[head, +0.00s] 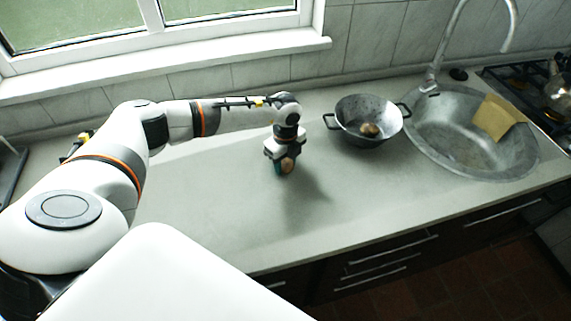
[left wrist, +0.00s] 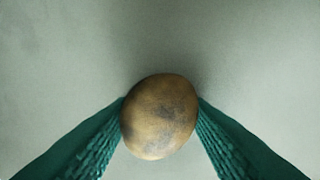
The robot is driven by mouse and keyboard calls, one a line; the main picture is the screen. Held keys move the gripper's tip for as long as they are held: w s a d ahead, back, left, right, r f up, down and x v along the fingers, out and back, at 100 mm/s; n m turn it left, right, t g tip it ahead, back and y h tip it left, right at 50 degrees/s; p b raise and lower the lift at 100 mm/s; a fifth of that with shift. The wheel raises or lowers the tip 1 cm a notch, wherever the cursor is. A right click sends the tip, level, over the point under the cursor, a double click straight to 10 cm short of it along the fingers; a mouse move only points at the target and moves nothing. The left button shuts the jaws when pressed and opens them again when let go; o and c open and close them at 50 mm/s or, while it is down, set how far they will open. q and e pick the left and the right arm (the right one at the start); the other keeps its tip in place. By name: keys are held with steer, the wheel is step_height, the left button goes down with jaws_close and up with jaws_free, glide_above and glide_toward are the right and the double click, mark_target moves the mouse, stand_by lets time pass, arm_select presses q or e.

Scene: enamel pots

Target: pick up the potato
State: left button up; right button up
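A brown, mottled, roundish potato (left wrist: 160,117) sits between the two green fingertips of my left gripper (left wrist: 160,112) in the left wrist view. Both fingers touch its sides. In the head view the potato (head: 287,165) shows at the tips of my left gripper (head: 283,164), partly covered by it. The gripper points down over the grey counter, and the potato appears to be a little above the surface. My right gripper is not in view.
A grey two-handled pot (head: 350,112) stands just right of my left gripper, with a brown round thing (head: 369,130) inside. Further right are a sink (head: 445,150) with a tan cloth (head: 497,117) on its edge and a stove (head: 545,90). The counter (head: 220,210) in front is clear.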

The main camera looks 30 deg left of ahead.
mark_target(286, 160)
arm_select(q)
steer(key=shift+r, duration=0.1)
step_height(286, 160, up, 9)
steer(key=shift+r+b, duration=0.1)
steer(key=shift+b, duration=1.1)
steer(key=shift+r, duration=0.3)
